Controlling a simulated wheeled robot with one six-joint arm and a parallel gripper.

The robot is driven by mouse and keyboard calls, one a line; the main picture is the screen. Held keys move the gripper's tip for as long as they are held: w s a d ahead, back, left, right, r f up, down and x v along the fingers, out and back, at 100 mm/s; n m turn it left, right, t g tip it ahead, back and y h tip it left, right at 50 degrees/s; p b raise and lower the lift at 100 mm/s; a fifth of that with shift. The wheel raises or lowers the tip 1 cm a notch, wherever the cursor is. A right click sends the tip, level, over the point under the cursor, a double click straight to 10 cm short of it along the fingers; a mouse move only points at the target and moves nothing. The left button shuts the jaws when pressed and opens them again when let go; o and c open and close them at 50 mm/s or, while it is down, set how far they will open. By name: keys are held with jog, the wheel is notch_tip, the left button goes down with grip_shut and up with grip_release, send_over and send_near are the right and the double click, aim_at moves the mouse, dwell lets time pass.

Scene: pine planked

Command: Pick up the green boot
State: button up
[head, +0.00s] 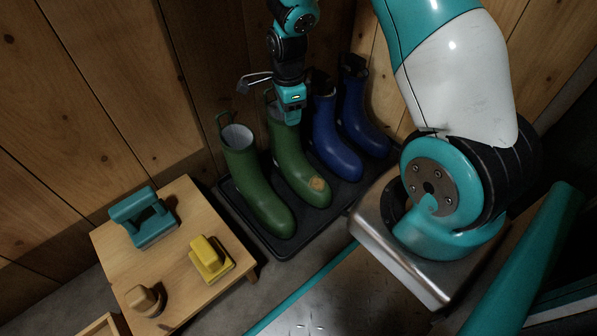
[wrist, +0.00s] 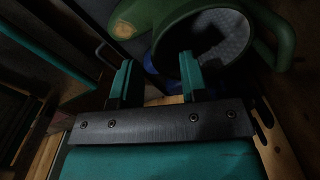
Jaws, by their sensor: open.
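Two green boots stand upright side by side. The left one (head: 258,190) is clear of my gripper. The right one (head: 296,168) has a tan patch on its toe, and my arm partly hides its top. My gripper (head: 290,112) is over the top of this right boot, open, with no boot held. In the wrist view, the fingers (wrist: 155,80) are apart near a green boot's round opening with its grey lining (wrist: 222,45). The right finger overlaps the opening and the left finger is outside it. Whether they touch the rim I cannot tell.
Two blue boots (head: 334,140) stand just right of the green ones, on the same black tray (head: 283,247). A low wooden table (head: 180,240) at left holds a teal object (head: 146,218), a yellow object (head: 209,258) and a wooden one (head: 145,300). Planked walls are close behind.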

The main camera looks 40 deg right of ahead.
notch_tip(320, 180, down, 5)
jog(key=shift+r+b, duration=0.2)
jog(key=shift+b, duration=0.95)
jog(key=shift+c, duration=0.3)
grip_shut()
